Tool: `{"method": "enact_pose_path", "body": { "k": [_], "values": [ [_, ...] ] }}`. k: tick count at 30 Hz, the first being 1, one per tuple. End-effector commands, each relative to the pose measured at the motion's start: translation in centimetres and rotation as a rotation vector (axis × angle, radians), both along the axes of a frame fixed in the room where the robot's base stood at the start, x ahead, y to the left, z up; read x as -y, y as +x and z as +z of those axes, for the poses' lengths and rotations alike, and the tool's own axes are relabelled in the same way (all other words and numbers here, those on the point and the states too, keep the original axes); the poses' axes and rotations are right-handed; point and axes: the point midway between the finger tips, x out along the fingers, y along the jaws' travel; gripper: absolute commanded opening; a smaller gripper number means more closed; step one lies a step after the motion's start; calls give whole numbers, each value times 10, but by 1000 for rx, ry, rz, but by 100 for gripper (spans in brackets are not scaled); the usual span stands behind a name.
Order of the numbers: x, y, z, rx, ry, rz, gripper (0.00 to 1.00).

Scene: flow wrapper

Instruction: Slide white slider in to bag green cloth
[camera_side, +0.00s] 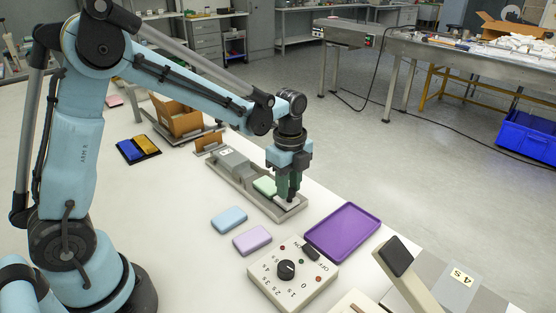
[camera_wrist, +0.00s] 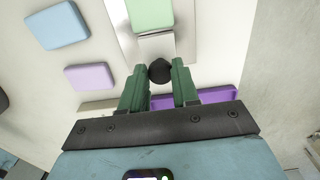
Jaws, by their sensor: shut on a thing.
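My gripper (camera_side: 289,197) points down at the near end of a long grey trough (camera_side: 220,185). Its green fingers (camera_wrist: 159,76) are shut on the dark round knob (camera_wrist: 159,71) of the white slider (camera_wrist: 157,45). In the side view the slider (camera_side: 289,203) is partly hidden by the fingers. The folded green cloth (camera_side: 265,186) lies in the trough just ahead of the slider. It also shows at the top of the wrist view (camera_wrist: 150,12), cut off by the edge. I cannot make out a bag clearly.
A grey block (camera_side: 231,160) stands further along the trough, beyond the green cloth. A blue cloth (camera_side: 229,219) and a lilac cloth (camera_side: 252,240) lie on the table. A purple tray (camera_side: 343,231) and a dial box (camera_side: 293,273) are nearby.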

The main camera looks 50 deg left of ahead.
Motion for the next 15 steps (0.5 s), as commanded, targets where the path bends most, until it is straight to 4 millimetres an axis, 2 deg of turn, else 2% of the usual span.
{"method": "enact_pose_path", "body": {
  "k": [8,11,15],
  "values": [
    [-8,0,0,0,0,3,0],
    [-23,0,0,0,0,5,0],
    [-55,0,0,-2,-1,7,0]
  ]
}}
